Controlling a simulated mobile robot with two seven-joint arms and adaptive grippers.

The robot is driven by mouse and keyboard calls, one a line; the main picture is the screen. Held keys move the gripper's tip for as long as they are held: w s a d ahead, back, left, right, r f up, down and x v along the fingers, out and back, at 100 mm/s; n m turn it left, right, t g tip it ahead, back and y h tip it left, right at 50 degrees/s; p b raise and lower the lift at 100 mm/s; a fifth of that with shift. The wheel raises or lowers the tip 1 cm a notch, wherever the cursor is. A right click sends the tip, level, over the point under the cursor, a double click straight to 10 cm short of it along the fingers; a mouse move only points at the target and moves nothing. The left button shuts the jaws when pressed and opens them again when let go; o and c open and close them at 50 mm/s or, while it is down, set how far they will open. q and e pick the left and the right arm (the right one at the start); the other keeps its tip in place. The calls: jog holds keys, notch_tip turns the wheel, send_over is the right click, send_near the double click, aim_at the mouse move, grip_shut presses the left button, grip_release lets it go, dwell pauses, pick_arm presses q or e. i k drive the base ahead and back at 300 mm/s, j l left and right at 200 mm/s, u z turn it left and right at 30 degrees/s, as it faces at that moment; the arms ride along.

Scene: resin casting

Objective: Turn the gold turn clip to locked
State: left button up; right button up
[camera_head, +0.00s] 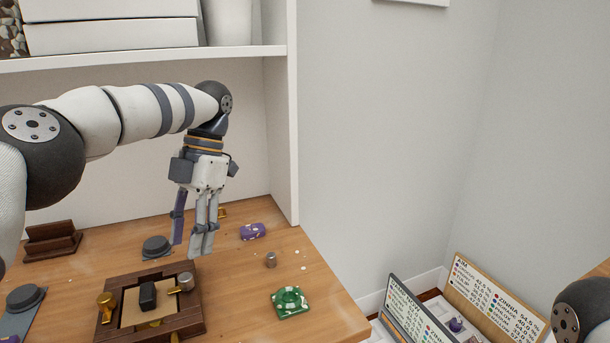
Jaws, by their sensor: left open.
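A brown wooden frame (193,326) with a pale inner panel lies on the table at the lower left, with a dark block (148,294) at its middle. A gold clip (106,303) stands on the frame's left side. Another gold piece (174,290) shows at its right side, beside a grey cylinder (186,281). More gold shows low at the front edge. I cannot read whether a clip is turned to locked. My left gripper (189,246) is open and empty, pointing down behind and above the frame's right side, apart from it. My right gripper is out of view.
A purple block (253,231), a small grey cylinder (271,259) and a green tray (290,302) lie right of the gripper. Dark round pieces (156,246) and a brown wooden holder (52,242) stand left. Text boards (497,298) stand at the lower right. A shelf (150,60) hangs above.

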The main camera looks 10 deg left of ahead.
aim_at(105, 302)
jog(key=k, duration=1.45)
